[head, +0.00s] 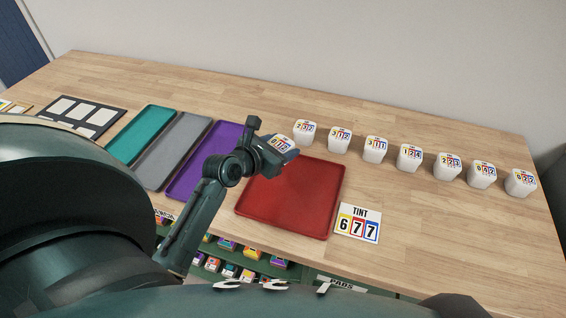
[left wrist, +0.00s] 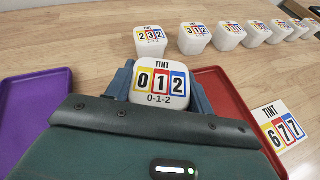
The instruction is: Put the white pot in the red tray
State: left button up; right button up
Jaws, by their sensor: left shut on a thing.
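My left gripper (head: 277,158) is shut on a white pot (head: 281,142) whose lid reads TINT 0 1 2. In the left wrist view this pot (left wrist: 161,82) sits upright between the two fingers. The red tray (head: 290,205) lies empty on the table. In the head view the held pot is at the tray's back left corner; how high it is above the table I cannot tell. In the left wrist view the red tray (left wrist: 232,105) shows to the right of the gripper. My right gripper is not in view.
A row of similar white pots runs right along the back, starting with pot 2 3 2 (head: 304,132). Purple (head: 205,165), grey (head: 172,150) and teal (head: 140,133) trays lie left. A TINT 6 7 7 card (head: 358,223) lies beside the red tray.

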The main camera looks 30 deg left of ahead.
pick_arm(q)
notch_tip(320, 180, down, 4)
jog(key=shift+r+b, duration=0.25)
jog(key=shift+b, duration=0.05)
jog(key=shift+f, duration=0.3)
jog(key=o, duration=0.6)
jog(key=shift+f, duration=0.15)
jog(key=o, duration=0.4)
